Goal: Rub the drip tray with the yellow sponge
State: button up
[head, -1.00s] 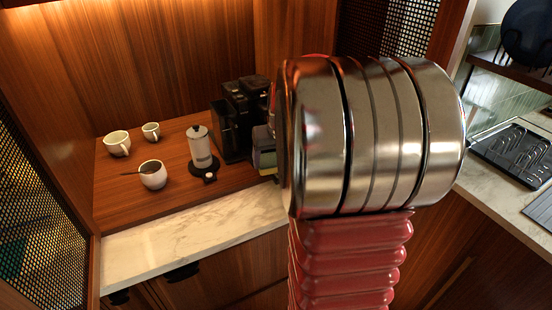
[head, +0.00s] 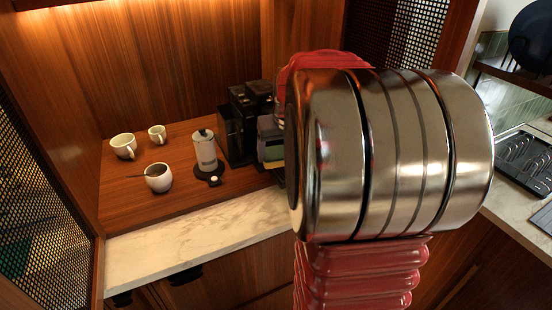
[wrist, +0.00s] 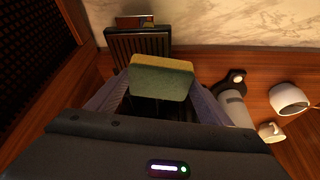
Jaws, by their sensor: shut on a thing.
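My gripper (wrist: 158,92) is shut on the yellow sponge (wrist: 162,76), a block with a yellowish-green face, in the middle of the wrist view. The black slatted drip tray (wrist: 138,38) lies just beyond the sponge, near the marble edge. The sponge overlaps the tray's near part in the picture; I cannot tell whether they touch. In the head view a finger of my gripper and a strip of the sponge (head: 277,164) show left of my arm. My arm hides most of the tray there.
A black coffee machine (head: 232,132) stands close behind my gripper. A moka-type pot (head: 204,150), a sugar pot with a spoon (head: 158,178) and two cups (head: 123,146) (head: 157,134) stand left. The marble strip (head: 190,238) in front is clear.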

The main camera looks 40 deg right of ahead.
jog(key=shift+r, duration=0.9)
jog(key=shift+r, duration=0.1)
jog(key=shift+r, duration=1.45)
